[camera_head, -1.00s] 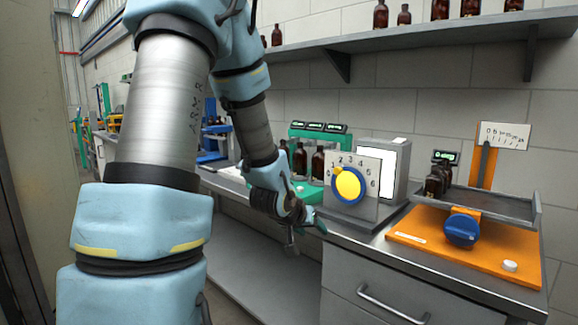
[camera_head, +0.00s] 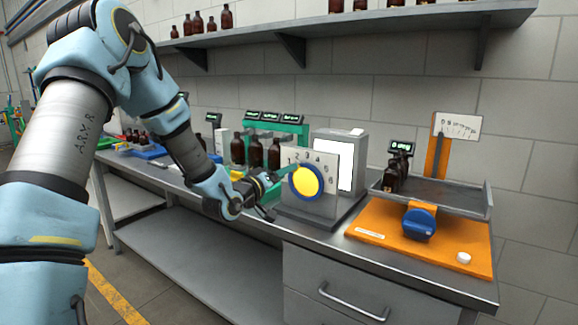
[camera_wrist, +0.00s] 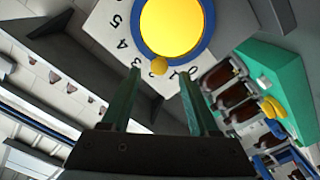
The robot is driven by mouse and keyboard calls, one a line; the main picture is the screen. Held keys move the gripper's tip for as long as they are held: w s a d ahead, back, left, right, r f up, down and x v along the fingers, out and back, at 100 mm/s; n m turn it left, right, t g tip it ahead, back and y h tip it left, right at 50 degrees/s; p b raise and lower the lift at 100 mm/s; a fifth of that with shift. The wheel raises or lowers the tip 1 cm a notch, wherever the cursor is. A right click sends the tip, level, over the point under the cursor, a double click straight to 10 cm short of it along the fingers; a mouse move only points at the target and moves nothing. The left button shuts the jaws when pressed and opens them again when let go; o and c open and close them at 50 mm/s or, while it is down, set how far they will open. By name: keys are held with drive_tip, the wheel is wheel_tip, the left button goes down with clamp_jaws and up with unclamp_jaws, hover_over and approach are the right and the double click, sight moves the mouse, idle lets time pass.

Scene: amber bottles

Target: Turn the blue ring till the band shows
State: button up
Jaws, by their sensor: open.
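The blue ring (camera_head: 290,185) surrounds a yellow disc (camera_head: 307,181) on an upright grey plate with numbers around the dial. In the wrist view the blue ring (camera_wrist: 208,32) is at the top, with a small yellow knob (camera_wrist: 159,66) at its near edge, beside the low numbers. My gripper (camera_wrist: 160,86) is open and empty, its two fingers pointing at the dial on either side of the knob's line. The knob appears just beyond the fingertips, not held. In the head view my gripper (camera_head: 275,184) is at the plate's left side. I cannot make out a band.
Amber bottles (camera_head: 256,153) stand in a green rack left of the dial, close to my gripper. A grey box (camera_head: 350,150) with a white front is behind the plate. An orange board (camera_head: 375,222) with a blue knob (camera_head: 419,224) lies to the right.

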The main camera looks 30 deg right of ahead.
drive_tip(key=shift+p+x, duration=0.45)
drive_tip(key=shift+x, duration=1.35)
drive_tip(key=shift+s, duration=0.1)
clamp_jaws()
